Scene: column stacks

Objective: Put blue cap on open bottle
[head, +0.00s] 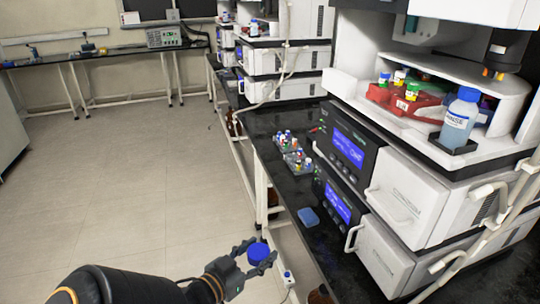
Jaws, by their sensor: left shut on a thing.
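A blue cap (259,251) is in my left gripper (257,256), low in the head view, in front of the bench edge. The gripper's dark fingers are shut on the cap from both sides, and it is held clear of the bench. No bottle that I can make out as open shows in this view. A clear bottle (460,118) with pale blue liquid stands at the right on the upper instrument shelf, and it has a blue cap on. My right gripper is not in view.
The black bench (266,125) holds racks of small vials (296,160) and a flat blue item (308,217). Stacked instruments (352,160) with protruding handles fill its right side. A red vial holder (405,100) sits on the upper shelf. The floor at left is clear.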

